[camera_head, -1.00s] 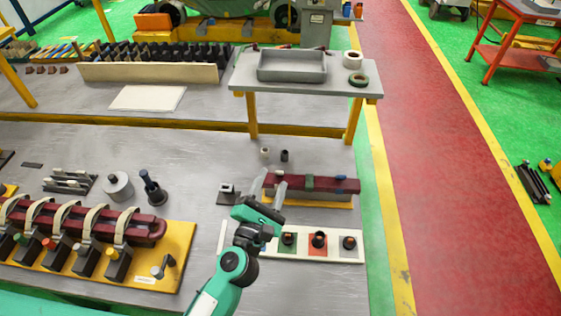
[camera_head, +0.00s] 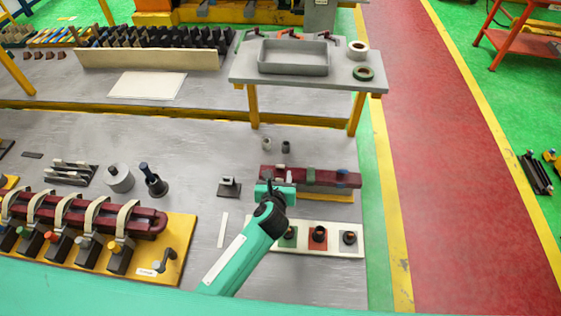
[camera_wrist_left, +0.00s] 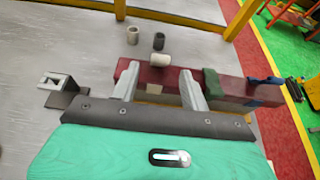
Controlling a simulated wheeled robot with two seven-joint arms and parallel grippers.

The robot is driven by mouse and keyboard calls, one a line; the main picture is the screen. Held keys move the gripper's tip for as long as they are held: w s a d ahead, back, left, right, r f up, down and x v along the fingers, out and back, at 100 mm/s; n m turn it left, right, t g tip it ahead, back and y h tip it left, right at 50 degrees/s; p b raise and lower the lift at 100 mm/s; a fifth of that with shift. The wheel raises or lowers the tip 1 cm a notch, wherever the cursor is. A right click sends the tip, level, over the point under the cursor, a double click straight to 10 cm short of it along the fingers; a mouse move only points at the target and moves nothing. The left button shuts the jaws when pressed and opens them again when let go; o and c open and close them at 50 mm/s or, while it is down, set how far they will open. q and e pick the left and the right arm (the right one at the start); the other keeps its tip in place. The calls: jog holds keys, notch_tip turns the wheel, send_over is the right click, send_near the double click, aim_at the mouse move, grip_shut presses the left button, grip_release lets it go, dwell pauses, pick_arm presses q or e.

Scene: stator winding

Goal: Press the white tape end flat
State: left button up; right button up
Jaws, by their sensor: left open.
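A dark red bar (camera_head: 325,178) lies on a yellow base on the table, with a green band and a blue piece on its right part. In the left wrist view the bar (camera_wrist_left: 232,87) runs left to right past my fingers. A small off-white patch (camera_wrist_left: 153,88), perhaps the white tape end, shows on its near side between the fingers. A white roll (camera_wrist_left: 158,59) is at the bar's far upper edge. My left gripper (camera_wrist_left: 160,72) is open, its fingers apart over the bar. In the head view my left gripper (camera_head: 275,188) hides the bar's left part. My right gripper is not in view.
A white cylinder (camera_head: 266,145) and a dark one (camera_head: 286,146) stand behind the bar. A white strip with colored squares (camera_head: 334,249) lies in front. A small black-based fixture (camera_head: 229,187) is to the left. A raised grey shelf (camera_head: 245,72) stands behind.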

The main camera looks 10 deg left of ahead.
pick_arm(q)
jog(key=shift+p+x, duration=0.65)
jog(key=shift+x, duration=2.95)
